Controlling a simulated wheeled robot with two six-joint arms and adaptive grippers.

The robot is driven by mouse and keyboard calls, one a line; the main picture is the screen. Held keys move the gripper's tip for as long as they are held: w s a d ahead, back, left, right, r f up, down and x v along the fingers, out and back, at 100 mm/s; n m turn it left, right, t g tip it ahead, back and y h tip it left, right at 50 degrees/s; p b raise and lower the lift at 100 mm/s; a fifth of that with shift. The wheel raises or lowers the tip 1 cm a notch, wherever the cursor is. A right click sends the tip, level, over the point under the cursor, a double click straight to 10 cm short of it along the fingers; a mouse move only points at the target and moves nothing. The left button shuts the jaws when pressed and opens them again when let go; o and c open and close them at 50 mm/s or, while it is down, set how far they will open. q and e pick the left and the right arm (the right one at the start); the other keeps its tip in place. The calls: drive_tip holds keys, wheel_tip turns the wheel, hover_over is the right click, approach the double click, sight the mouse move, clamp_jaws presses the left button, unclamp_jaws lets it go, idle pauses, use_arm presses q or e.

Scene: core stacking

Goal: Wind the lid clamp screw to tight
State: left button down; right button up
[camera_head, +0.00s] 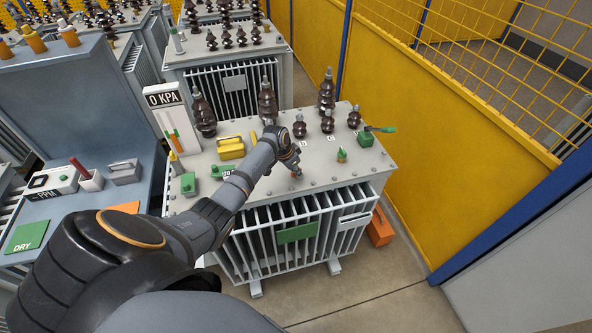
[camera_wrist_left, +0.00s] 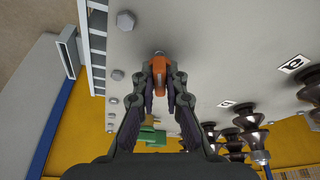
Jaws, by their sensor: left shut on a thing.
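A grey transformer lid (camera_head: 240,182) with bolts along its edge fills the middle of the head view. My left gripper (camera_head: 296,172) points down at the lid near its front edge. In the left wrist view, the fingers of my left gripper (camera_wrist_left: 159,72) are closed around a small orange piece (camera_wrist_left: 158,66) standing at the lid surface. It looks like the clamp screw's head; its shaft and how far it is wound are hidden. In the head view the gripper covers it. My right gripper is not in view.
Brown bushings (camera_head: 267,102) stand along the back of the lid. A gauge reads 0 KPA (camera_head: 166,99). A yellow wall (camera_head: 450,130) stands at right.

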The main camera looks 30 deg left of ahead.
use_arm(q)
drive_tip(key=shift+f+m+h+b, duration=0.15)
drive_tip(key=shift+m+h+b, duration=0.25)
drive_tip(key=shift+m, duration=1)
drive_tip(key=shift+g+b, duration=0.3)
drive_tip(key=shift+b, duration=0.1)
drive_tip(key=c, duration=1.9)
unclamp_jaws()
drive_tip(key=shift+m, duration=0.5)
drive_tip(key=o, duration=0.6)
drive_tip(key=shift+c, duration=0.2)
